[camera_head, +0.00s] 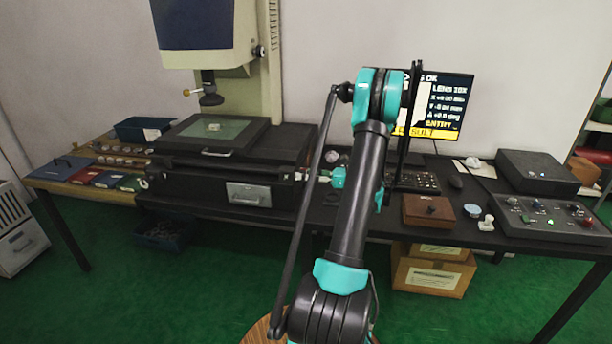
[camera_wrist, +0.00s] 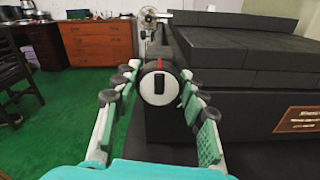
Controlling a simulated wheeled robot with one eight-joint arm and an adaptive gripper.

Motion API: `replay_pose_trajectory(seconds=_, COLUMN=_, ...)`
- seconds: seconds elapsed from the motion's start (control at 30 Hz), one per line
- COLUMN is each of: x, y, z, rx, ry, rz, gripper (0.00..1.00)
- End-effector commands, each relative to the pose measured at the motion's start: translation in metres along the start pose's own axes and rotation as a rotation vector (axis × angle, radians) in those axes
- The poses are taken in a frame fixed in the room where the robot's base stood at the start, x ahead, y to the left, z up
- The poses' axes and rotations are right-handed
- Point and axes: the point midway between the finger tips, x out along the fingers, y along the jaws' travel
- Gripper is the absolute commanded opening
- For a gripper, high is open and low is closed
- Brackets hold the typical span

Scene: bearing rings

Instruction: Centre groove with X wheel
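The X wheel appears to be the round knob (camera_wrist: 159,83) with a pale face, dark centre bar and red mark at its top, on the end of the black stage base in the wrist view. My gripper (camera_wrist: 160,88) is open, its two fingers on either side of the knob; I see no clear contact. In the head view my arm hides most of the gripper and wheel. A small pale part (camera_head: 214,127) lies on the stage glass (camera_head: 190,131) under the lens (camera_head: 209,92). Its groove is too small to see. The monitor (camera_head: 446,105) shows readout lines, partly hidden by my arm.
Trays and rings (camera_head: 122,150) are at left. The black stage body (camera_wrist: 250,100) fills the wrist view's right; green floor is open at left.

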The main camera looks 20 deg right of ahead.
Motion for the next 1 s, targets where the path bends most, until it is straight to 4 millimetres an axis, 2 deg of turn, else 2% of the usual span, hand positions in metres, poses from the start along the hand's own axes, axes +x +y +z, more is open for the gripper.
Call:
replay_pose_trajectory(seconds=0.03, x=0.0000, y=0.0002, z=0.0000, rx=0.000, ry=0.000, rz=0.000, gripper=0.28)
replay_pose_trajectory(seconds=0.17, x=-0.0001, y=0.0002, z=0.0000, rx=0.000, ry=0.000, rz=0.000, gripper=0.13)
replay_pose_trajectory(seconds=0.57, x=-0.0001, y=0.0005, z=0.0000, rx=-0.083, ry=0.000, rz=0.001, gripper=0.13)
replay_pose_trajectory(seconds=1.0, x=-0.0002, y=0.0018, z=-0.0002, rx=-0.451, ry=0.000, rz=0.000, gripper=0.13)
